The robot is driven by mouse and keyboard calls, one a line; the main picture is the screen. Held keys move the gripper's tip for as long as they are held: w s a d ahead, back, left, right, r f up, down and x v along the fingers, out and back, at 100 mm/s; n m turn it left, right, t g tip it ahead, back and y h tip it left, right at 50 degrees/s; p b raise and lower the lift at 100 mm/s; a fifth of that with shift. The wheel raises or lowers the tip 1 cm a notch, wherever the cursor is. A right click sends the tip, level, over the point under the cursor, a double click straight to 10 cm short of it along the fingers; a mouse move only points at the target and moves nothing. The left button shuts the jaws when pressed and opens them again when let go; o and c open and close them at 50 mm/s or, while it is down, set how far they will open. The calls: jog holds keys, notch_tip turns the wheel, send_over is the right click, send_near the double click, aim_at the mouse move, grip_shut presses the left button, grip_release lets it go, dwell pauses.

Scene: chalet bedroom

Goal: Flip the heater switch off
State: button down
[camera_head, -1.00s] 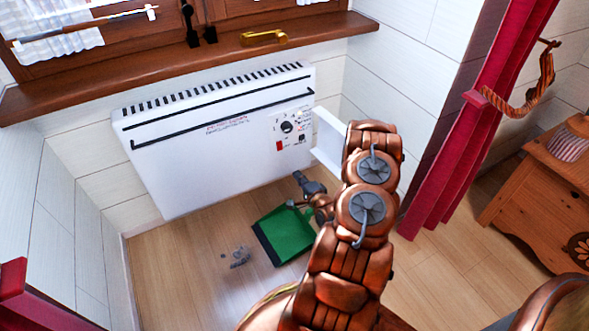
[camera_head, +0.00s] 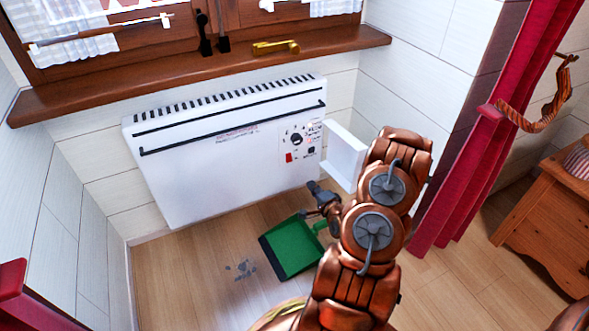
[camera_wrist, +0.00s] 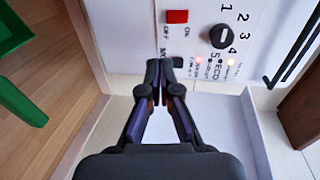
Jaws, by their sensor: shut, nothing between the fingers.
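The white wall heater (camera_head: 225,165) hangs under the window. Its control panel has a red switch (camera_head: 289,157), a black dial (camera_head: 296,139) and a small black switch (camera_head: 311,151). In the wrist view the red switch (camera_wrist: 177,16) and dial (camera_wrist: 219,35) are clear, with ON and OFF lettering and small lit lamps beside them. The black switch (camera_wrist: 178,61) is partly hidden behind the fingertips. My gripper (camera_head: 318,188) is shut and empty, low in front of the panel; its tips (camera_wrist: 165,68) overlap the black switch in the wrist view. Contact cannot be told.
An open white cover (camera_head: 345,155) sticks out at the heater's right end, close to my arm. A green dustpan (camera_head: 292,247) lies on the floor below, with grey debris (camera_head: 240,268) beside it. A red curtain (camera_head: 455,170) and wooden cabinet (camera_head: 545,205) stand to the right.

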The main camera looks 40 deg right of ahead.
aim_at(291, 160)
jog(key=shift+w+a+r+b, duration=0.15)
jog(key=shift+a+r+b, duration=0.1)
jog(key=shift+r, duration=0.35)
jog(key=shift+w+a+r+b, duration=0.15)
jog(key=shift+r+b, duration=0.1)
jog(key=shift+r, duration=0.3)
jog(key=b+x, duration=0.6)
jog(key=x, duration=0.8)
jog(key=shift+d, duration=0.1)
